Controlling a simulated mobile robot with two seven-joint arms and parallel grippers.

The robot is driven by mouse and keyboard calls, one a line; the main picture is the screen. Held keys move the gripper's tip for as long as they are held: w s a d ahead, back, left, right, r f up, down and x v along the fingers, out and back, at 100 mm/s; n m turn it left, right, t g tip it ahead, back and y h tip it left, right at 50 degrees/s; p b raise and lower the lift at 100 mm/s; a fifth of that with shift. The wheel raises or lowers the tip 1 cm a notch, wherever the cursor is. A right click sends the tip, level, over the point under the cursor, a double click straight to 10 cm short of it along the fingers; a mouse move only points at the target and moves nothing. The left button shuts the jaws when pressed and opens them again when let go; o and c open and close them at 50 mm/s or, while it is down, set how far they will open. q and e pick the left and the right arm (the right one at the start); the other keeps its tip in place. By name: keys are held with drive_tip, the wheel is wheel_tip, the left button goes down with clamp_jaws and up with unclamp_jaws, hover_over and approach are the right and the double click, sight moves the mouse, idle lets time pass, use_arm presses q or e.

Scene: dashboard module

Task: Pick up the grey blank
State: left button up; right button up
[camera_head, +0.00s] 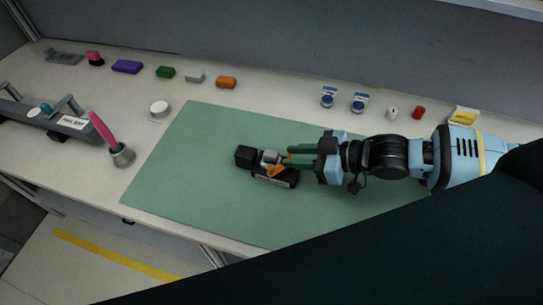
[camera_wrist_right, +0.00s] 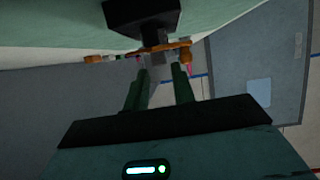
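A small light-grey block (camera_head: 195,77), which looks like the grey blank, lies at the back of the table between a green block and an orange block. My right gripper (camera_head: 289,154) is over the green mat, well to the front and right of that block. Its two green fingers stand apart beside a black device (camera_head: 283,180) with a grey top part and an orange piece. In the right wrist view the fingers (camera_wrist_right: 161,72) are apart, with nothing clearly held, near the device's orange piece (camera_wrist_right: 178,50). My left gripper is not in view.
The green mat (camera_head: 190,150) is mostly clear. Purple (camera_head: 127,67), green (camera_head: 166,72) and orange (camera_head: 226,82) blocks line the back. A white round item (camera_head: 158,108), a pink-handled tool in a cup (camera_head: 122,155) and a grey tool rack (camera_head: 60,122) stand left. Blue-capped jars (camera_head: 328,97) stand back right.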

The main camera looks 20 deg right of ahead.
sight(277, 155)
drive_tip(key=shift+r+x, duration=0.2)
drive_tip(key=shift+x, duration=1.85)
drive_tip(key=shift+w, duration=0.1)
drive_tip(key=shift+c, duration=0.4)
clamp_jaws()
drive_tip(key=shift+r, duration=0.15)
wheel_tip(277, 155, up, 10)
drive_tip(key=shift+p, duration=0.35)
